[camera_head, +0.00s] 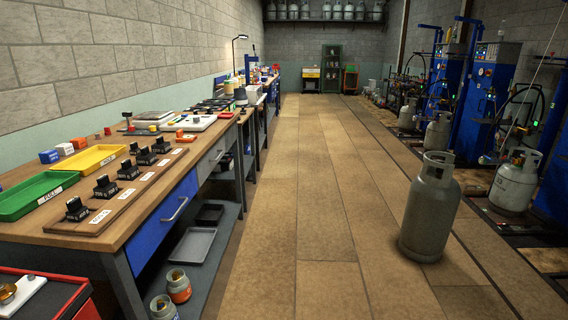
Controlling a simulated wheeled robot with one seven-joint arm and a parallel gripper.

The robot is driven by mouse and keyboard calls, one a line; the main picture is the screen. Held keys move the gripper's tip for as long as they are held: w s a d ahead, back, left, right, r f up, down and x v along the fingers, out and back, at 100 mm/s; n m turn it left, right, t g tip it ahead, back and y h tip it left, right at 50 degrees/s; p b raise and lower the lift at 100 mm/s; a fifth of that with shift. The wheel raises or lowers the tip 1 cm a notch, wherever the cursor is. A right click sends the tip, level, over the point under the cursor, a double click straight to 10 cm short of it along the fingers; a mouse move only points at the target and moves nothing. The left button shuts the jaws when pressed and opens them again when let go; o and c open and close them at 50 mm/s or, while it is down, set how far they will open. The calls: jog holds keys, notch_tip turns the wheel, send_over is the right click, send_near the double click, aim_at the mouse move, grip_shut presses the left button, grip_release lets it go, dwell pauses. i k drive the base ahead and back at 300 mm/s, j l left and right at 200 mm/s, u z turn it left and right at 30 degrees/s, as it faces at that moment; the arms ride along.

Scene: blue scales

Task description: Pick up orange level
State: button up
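My gripper is not in view. I cannot tell for certain which thing is the orange level. Another small orange piece (186,138) lies farther along the bench, by a white scale (197,123). All are small in this view, and their details are not clear.
A green tray (62,183) and a yellow tray (95,158) lie left of a wooden board (90,224) with several black devices. A red-edged cart (78,297) stands at the lower left. A gas cylinder (431,207) stands on the right.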

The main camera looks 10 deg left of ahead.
aim_at(181, 137)
jog(key=i, duration=1.85)
jog(key=i+u, duration=0.2)
jog(key=i, duration=0.4)
jog(key=i+l+u, duration=0.25)
jog(key=i, duration=0.35)
jog(key=i+l+u, duration=0.2)
jog(key=i, duration=0.4)
jog(key=i+j+u, duration=0.2)
jog(key=i+j, duration=0.15)
jog(key=i, duration=0.1)
